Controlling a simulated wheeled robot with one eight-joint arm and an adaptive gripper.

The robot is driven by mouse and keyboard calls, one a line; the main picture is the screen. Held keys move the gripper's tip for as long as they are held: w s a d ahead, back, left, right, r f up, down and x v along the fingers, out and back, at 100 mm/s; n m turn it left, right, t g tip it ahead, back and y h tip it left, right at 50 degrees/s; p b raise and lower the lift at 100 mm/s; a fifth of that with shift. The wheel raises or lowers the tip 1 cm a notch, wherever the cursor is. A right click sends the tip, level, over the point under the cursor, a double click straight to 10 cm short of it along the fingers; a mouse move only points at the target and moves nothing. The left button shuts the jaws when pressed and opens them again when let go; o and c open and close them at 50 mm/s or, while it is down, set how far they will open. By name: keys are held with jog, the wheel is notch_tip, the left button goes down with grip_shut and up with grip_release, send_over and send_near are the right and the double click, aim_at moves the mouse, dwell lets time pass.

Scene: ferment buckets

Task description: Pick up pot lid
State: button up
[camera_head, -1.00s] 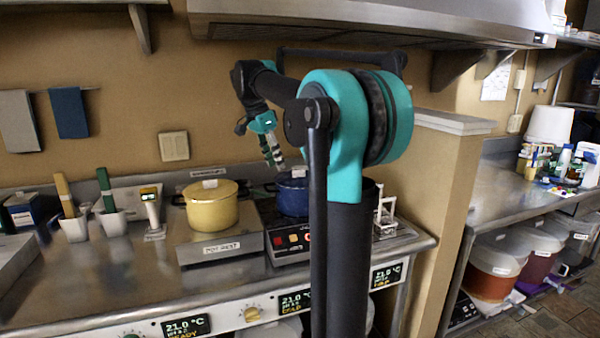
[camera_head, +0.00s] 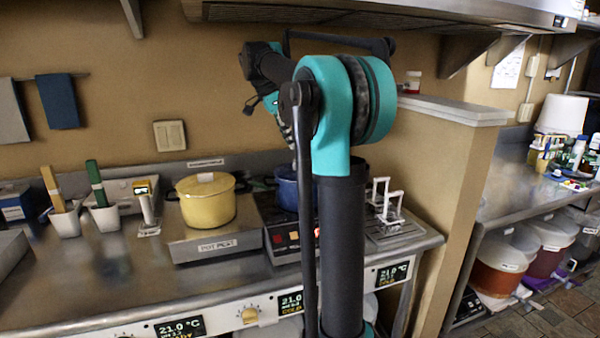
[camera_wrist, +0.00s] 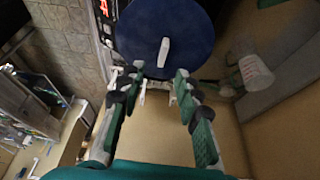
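A blue pot (camera_head: 287,188) stands on the cooker, partly hidden behind my arm. In the wrist view its round blue lid (camera_wrist: 190,95) fills the upper middle, with a pale bar-shaped handle (camera_wrist: 163,53). My gripper (camera_wrist: 160,72) is open and empty, its two green-and-black fingers spread in front of the lid. The handle lies between the lines of the fingers, just past their tips. No contact is visible. In the head view my gripper (camera_head: 286,132) is above the blue pot, mostly hidden by my arm. A yellow lidded pot (camera_head: 206,205) stands to its left.
The yellow pot sits on a labelled pot rest (camera_head: 218,245). A white rack (camera_head: 385,203) stands right of the cooker, before a partition wall (camera_head: 450,112). A range hood (camera_head: 380,25) hangs above. The steel counter (camera_head: 90,290) is clear at the front left.

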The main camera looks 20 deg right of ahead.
aim_at(300, 167)
jog(key=shift+w+x, duration=0.2)
jog(key=shift+x, duration=3.8)
jog(key=shift+d, duration=0.1)
jog(key=shift+c, duration=0.3)
grip_shut()
